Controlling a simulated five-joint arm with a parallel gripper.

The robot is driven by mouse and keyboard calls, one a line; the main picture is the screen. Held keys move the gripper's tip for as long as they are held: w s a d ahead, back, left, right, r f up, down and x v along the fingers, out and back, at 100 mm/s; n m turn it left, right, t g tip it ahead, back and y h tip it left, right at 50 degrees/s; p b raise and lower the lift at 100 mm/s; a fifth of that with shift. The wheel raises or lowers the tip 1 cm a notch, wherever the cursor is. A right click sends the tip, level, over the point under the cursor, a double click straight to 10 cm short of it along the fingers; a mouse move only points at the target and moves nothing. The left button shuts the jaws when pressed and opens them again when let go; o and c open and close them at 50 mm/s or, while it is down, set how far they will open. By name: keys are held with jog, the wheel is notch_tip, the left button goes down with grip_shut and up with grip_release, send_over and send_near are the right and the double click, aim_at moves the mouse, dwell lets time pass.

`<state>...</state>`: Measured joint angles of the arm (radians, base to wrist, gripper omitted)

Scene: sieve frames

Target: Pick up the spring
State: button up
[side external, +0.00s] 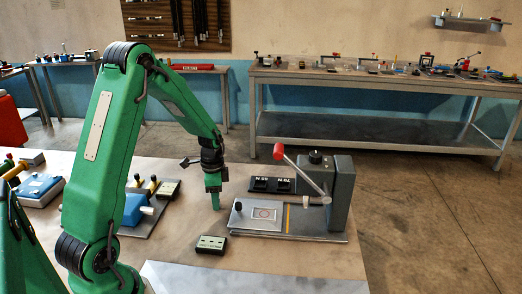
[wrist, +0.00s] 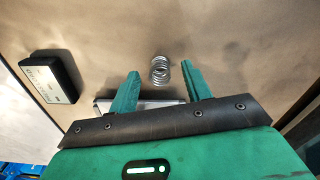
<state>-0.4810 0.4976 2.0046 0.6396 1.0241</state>
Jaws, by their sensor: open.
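The spring (wrist: 160,69) is a small silver coil on the brown work surface in the wrist view. It appears between the tips of my gripper (wrist: 159,76), slightly beyond them. The green fingers are apart, one to each side, with nothing held. I cannot tell how high the fingers are above the spring. In the side external view my gripper (side external: 215,205) points down over the table, left of the lever device. I cannot make out the spring in that view.
A black labelled box (wrist: 50,76) lies left of the spring; it also shows in the side external view (side external: 211,244). A lever press (side external: 335,185) with a red handle stands right of my gripper. A blue device (side external: 134,208) is to the left. A pale plate (side external: 250,279) lies at the front.

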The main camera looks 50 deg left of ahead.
jog(key=shift+f, duration=0.65)
jog(key=c, duration=1.1)
jog(key=shift+r, duration=0.15)
grip_shut()
jog(key=shift+r, duration=0.5)
notch_tip(320, 180, up, 3)
jog(key=shift+d+r, duration=0.1)
jog(key=d+r, duration=0.6)
jog(key=d, duration=0.5)
jog(key=shift+s+d+r, duration=0.25)
jog(key=shift+s+r, duration=0.05)
jog(key=shift+s, duration=0.05)
